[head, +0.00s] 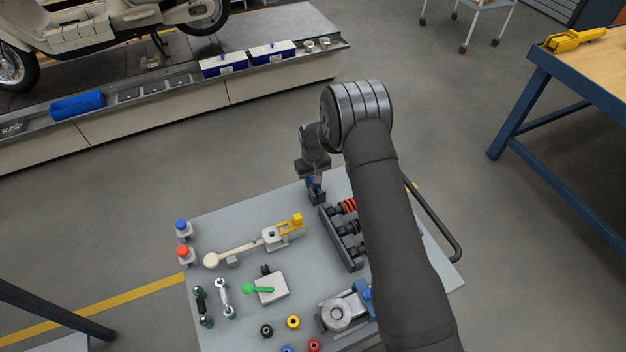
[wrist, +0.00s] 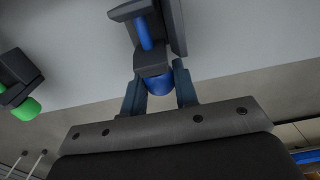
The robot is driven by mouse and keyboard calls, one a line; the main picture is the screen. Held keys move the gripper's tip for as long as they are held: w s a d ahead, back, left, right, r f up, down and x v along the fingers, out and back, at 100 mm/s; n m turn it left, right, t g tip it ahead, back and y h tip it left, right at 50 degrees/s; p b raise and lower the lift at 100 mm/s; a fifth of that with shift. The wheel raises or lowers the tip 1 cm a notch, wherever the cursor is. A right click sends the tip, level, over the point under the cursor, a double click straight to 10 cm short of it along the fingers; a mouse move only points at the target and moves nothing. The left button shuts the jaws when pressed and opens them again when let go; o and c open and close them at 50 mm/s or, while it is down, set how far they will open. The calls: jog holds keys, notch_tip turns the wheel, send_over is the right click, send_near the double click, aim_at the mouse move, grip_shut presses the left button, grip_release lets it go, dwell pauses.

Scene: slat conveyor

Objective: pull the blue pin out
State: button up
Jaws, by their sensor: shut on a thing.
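The blue pin (wrist: 160,83) shows in the wrist view with its round blue head between my fingers. Its blue shaft also shows in the gap of a dark bracket (wrist: 155,60), so the pin sits in that bracket. My gripper (wrist: 160,88) is shut on the pin's head from below in the picture. In the head view my gripper (head: 316,192) is at the far edge of the grey table, left of my forearm. There a little blue shows at the fingers, and the bracket is mostly hidden.
A second dark bracket with a green-headed pin (wrist: 27,109) is to the left in the wrist view. Floor lies beyond the table's far edge.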

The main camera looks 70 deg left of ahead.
jog(key=shift+a, duration=2.25)
jog(key=o, duration=0.9)
jog(key=shift+r, duration=0.1)
jog(key=shift+r, duration=3.4)
